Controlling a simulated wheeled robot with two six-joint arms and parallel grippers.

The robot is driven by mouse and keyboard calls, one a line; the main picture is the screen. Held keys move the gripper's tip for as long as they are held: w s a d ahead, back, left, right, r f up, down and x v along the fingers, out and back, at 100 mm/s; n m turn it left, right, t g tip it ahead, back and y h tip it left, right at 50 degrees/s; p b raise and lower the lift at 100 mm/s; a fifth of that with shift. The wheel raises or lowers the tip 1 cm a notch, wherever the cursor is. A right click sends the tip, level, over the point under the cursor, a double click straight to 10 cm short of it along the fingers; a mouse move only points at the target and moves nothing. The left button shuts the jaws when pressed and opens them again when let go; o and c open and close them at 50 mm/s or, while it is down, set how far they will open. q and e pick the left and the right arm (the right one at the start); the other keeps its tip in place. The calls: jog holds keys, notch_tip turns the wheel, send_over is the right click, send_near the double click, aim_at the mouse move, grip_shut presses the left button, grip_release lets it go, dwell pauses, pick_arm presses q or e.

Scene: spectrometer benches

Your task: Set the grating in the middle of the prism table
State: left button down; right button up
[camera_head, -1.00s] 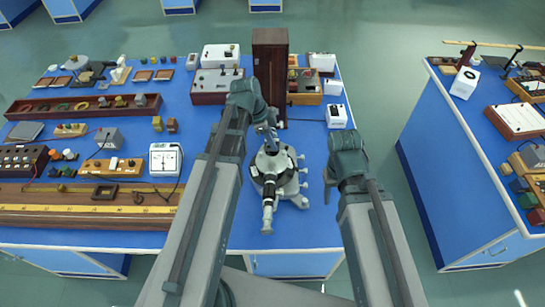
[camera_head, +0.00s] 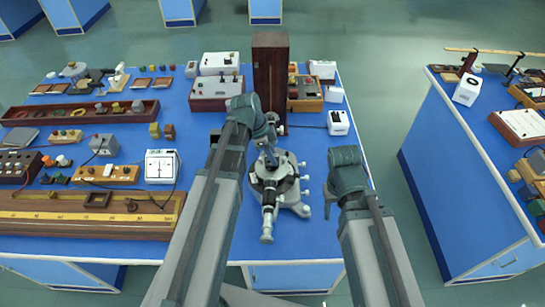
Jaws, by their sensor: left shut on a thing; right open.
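The spectrometer (camera_head: 286,186) stands on the blue bench, with its dark round prism table in the middle and a telescope tube (camera_head: 268,218) pointing toward me. My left gripper (camera_head: 269,153) points down at the prism table from its far left side. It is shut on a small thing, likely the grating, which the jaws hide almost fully. I cannot tell whether it touches the table. My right gripper (camera_head: 329,205) is open, low beside the spectrometer's right side, mostly hidden by its own wrist.
A tall dark wooden box (camera_head: 270,72) stands close behind the spectrometer. A white box (camera_head: 338,122) is to its right rear. A meter (camera_head: 161,166) and a long wooden scale (camera_head: 80,212) lie to the left. Bare blue bench top lies right of the spectrometer.

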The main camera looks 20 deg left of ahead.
pick_arm(q)
jog(key=c, duration=0.8)
grip_release()
jog(key=shift+f, duration=0.15)
jog(key=shift+c, duration=0.2)
jog(key=p+v, duration=1.2)
jog(key=v, duration=0.1)
jog(key=s+d+f+n+g+y, duration=0.1)
jog(key=s+d+n+y, duration=0.3)
jog(key=s+d+n, duration=0.7)
jog(key=s+d, duration=0.2)
jog(key=d, duration=0.1)
jog(key=shift+d+f+y, duration=0.25)
jog(key=shift+f+y, duration=0.05)
jog(key=shift+y, duration=0.1)
jog(key=shift+s, duration=0.2)
